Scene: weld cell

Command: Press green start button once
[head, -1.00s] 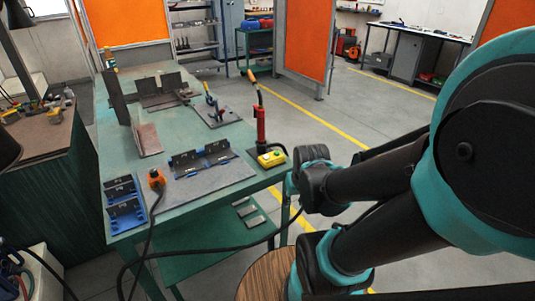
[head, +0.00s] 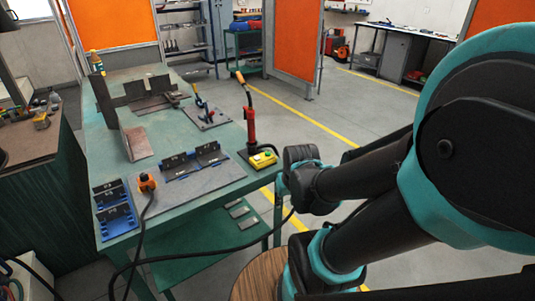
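A yellow control box (head: 263,160) sits at the right edge of the green welding table (head: 120,92), beside an upright red torch holder (head: 251,127). Small buttons show on its top, one of them greenish, but they are too small to make out well. My arm fills the right side of the head view, and its links reach toward the table's right side. My gripper's fingertips are not visible in this view.
A metal plate with dark angle brackets (head: 194,160) lies left of the control box. Blue fixtures (head: 115,207) and an orange clamp (head: 147,182) are at the near left. A black cable hangs off the table's front. A round wooden top (head: 258,278) stands below my arm.

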